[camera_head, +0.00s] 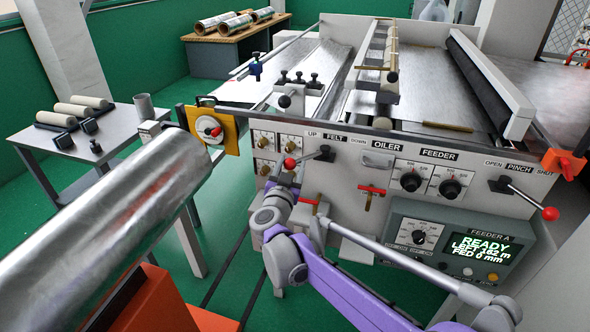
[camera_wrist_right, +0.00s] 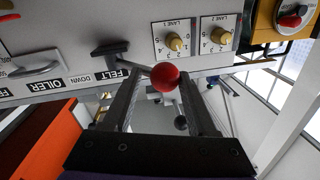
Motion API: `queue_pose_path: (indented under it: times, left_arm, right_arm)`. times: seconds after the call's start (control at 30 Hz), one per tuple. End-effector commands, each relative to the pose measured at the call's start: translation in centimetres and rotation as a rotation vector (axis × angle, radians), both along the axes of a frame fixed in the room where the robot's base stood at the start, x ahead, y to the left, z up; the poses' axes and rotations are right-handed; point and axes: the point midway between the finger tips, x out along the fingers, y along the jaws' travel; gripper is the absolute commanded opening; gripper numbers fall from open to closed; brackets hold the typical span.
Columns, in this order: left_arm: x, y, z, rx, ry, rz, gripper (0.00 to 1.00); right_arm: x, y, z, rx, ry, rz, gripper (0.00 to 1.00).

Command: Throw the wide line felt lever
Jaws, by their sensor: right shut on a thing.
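The felt lever has a black pivot (camera_head: 325,153) on the white machine front, under the UP, FELT and DOWN labels. Its arm points left and slightly down, toward the UP side, and ends in a red knob (camera_head: 290,163). My right gripper (camera_head: 287,179) is at this knob, reaching up from below. In the right wrist view the red knob (camera_wrist_right: 165,78) sits between the fingers of my right gripper (camera_wrist_right: 162,96), which is shut on it. The lever's black pivot (camera_wrist_right: 108,48) is to the left there. My left gripper is not in view.
A pinch lever (camera_head: 550,213) with a red knob is at the right. A red-handled oiler valve (camera_head: 371,190) sits right of my gripper. A large metal roll (camera_head: 130,225) fills the left foreground.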

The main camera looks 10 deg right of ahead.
Motion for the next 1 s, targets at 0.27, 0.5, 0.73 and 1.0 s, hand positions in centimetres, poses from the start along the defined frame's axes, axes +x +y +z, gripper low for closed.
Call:
queue_pose_path:
  times: [0.27,0.5,0.73,1.0]
  left_arm:
    - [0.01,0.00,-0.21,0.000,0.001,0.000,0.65]
    - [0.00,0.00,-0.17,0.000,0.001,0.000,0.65]
    - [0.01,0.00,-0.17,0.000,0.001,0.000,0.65]
    - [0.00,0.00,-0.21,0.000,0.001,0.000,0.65]
  right_arm:
    - [0.92,0.40,0.36,-0.018,-0.002,-0.027,0.00]
    - [0.95,0.37,0.40,-0.018,-0.001,-0.029,0.00]
    - [0.95,0.33,0.41,-0.017,-0.001,-0.029,0.73]
    - [0.89,0.41,0.30,-0.013,-0.001,-0.028,0.73]
